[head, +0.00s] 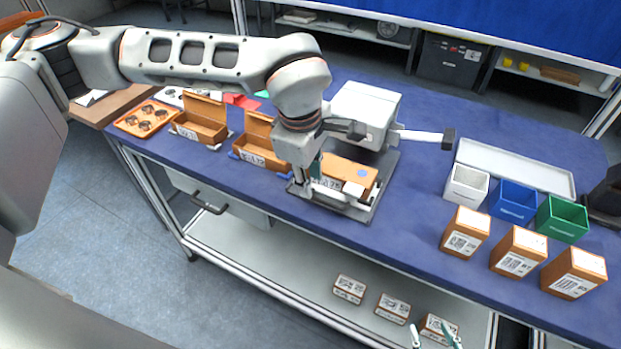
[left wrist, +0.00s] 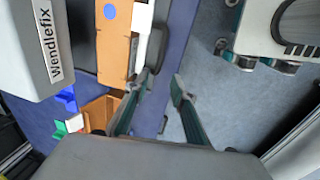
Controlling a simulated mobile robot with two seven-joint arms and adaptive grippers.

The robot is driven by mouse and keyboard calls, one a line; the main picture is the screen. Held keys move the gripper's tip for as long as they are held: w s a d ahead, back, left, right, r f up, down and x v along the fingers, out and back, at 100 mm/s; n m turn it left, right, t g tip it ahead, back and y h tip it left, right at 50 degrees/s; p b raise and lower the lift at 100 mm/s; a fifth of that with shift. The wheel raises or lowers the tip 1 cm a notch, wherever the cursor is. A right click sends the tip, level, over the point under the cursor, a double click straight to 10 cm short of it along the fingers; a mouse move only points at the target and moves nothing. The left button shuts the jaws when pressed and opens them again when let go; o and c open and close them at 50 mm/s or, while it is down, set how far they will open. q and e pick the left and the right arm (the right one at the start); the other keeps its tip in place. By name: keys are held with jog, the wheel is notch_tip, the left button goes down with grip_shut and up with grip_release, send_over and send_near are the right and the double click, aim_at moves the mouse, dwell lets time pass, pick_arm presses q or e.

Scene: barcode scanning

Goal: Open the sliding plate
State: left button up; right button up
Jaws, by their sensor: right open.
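The device is a white machine (head: 367,108) on a grey base (head: 385,172), marked "Wendlefix" in the left wrist view (left wrist: 30,40). A brown box with a blue dot (head: 355,174) lies on the base; it also shows in the left wrist view (left wrist: 114,45). A white plate-like strip (left wrist: 143,18) with a dark part runs along its front side; I take this for the sliding plate. My left gripper (head: 318,176) is at the device's front-left corner, fingers apart with nothing between them. Contact with the strip is unclear. My right gripper (head: 433,336) is open and empty at the bottom edge.
Open brown boxes (head: 203,119) stand left of the device. White, blue and green bins (head: 513,202), a pale tray (head: 515,168) and brown labelled boxes (head: 518,252) stand right. More boxes (head: 392,308) lie on the lower shelf. Blue tabletop (head: 410,230) is clear in front.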

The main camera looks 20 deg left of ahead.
pick_arm(q)
jog(key=r, duration=0.1)
jog(key=r+p, duration=0.1)
jog(key=r, duration=0.1)
jog(key=shift+s+r, duration=0.1)
jog(key=shift+s, duration=0.2)
dwell(0.5)
jog(key=shift+r, duration=0.1)
notch_tip(320, 180, up, 12)
jog(key=s, duration=0.2)
jog(key=shift+a+f, duration=0.2)
jog(key=shift+a, duration=0.05)
